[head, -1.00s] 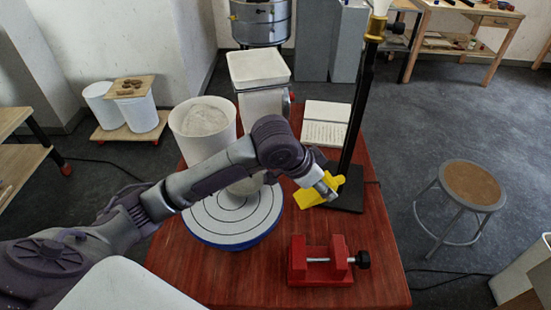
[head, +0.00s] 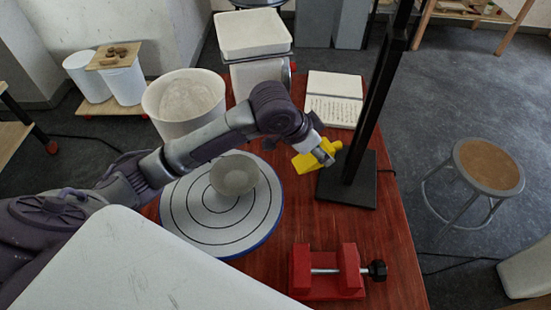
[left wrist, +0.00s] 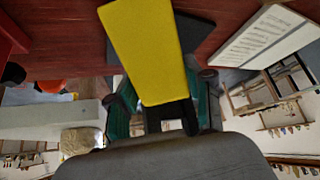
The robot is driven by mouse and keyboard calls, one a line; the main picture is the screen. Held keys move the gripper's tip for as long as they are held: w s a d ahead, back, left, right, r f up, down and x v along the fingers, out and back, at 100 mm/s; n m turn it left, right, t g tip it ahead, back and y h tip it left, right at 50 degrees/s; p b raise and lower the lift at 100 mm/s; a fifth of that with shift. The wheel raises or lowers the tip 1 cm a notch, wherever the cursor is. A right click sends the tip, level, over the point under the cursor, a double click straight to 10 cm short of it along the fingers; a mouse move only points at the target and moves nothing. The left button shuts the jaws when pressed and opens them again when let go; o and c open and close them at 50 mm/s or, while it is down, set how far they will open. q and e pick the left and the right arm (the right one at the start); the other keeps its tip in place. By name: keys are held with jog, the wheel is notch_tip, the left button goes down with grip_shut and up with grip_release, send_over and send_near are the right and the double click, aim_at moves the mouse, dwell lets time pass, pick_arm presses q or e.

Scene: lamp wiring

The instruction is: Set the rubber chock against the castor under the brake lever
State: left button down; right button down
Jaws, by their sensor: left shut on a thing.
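My left gripper (head: 324,154) is shut on a yellow wedge-like block (head: 305,162), which I take to be the rubber chock. It holds it over the red table, beside the black lamp base (head: 347,192). In the left wrist view, the yellow block (left wrist: 145,45) fills the upper middle, its near end between the fingers (left wrist: 165,112). My right gripper is not in view.
The red table (head: 385,235) carries a round ringed disc (head: 215,238) with a grey ball (head: 234,175), a red vise (head: 328,285), an open book (head: 333,110) and a white bucket (head: 185,100). A stool (head: 488,165) stands on the floor at right.

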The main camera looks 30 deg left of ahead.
pick_arm(q)
jog(key=w+a+f, duration=0.1)
jog(key=a+f, duration=0.1)
jog(key=a, duration=0.1)
jog(key=w+a+f+p, duration=0.1)
jog(key=a+f, duration=0.1)
jog(key=a, duration=0.2)
jog(key=w+a+f, duration=0.2)
jog(key=a+f, duration=0.1)
jog(key=a, duration=0.1)
notch_tip(320, 180, down, 4)
jog(key=shift+r+p, duration=0.15)
jog(key=shift+p, duration=0.4)
jog(key=shift+f, duration=0.2)
jog(key=shift+c, duration=2.2)
grip_release()
